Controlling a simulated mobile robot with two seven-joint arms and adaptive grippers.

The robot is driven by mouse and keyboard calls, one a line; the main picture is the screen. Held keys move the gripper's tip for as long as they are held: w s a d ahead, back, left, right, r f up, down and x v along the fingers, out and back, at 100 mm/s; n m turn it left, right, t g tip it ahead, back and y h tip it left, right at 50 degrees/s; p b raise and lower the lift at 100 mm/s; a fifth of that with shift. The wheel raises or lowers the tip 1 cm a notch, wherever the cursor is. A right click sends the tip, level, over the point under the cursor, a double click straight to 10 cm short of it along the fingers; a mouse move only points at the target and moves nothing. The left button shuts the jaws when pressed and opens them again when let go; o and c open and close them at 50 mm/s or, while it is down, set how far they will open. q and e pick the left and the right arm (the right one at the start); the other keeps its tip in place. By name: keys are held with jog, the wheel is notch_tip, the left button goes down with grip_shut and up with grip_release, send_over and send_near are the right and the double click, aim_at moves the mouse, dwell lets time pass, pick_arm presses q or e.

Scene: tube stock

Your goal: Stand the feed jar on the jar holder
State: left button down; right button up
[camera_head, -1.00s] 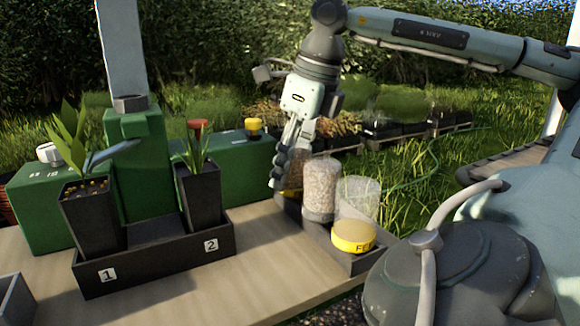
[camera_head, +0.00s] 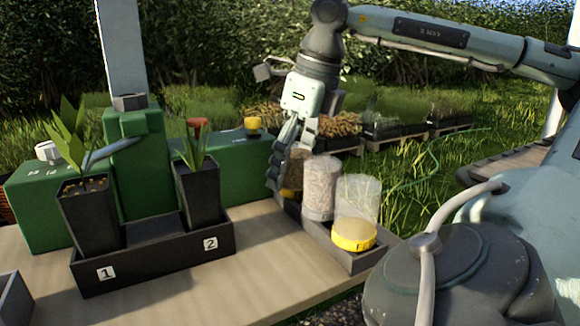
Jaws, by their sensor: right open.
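My right gripper (camera_head: 289,160) reaches down at the back left end of the dark grey holder tray (camera_head: 357,262). Its fingers are open beside a jar with brown contents (camera_head: 295,172), which they partly hide. I cannot tell whether they touch it. A clear jar of pale contents (camera_head: 320,190) stands in the middle of the tray. A nearly clear container (camera_head: 358,195) is at the right, with a yellow lid-like piece (camera_head: 353,236) low in front of it. I cannot tell for certain which is the feed jar. My left gripper is not in view.
A black trough (camera_head: 165,258) marked 1 and 2 holds two dark plant pots (camera_head: 90,220). Green blocks (camera_head: 135,165) stand behind it. A grey box edge (camera_head: 14,298) is at the lower left. The wooden tabletop (camera_head: 275,255) between trough and tray is clear.

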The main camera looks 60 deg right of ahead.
jog(key=v, duration=1.1)
jog(key=shift+s+r, duration=0.2)
jog(key=shift+r, duration=0.15)
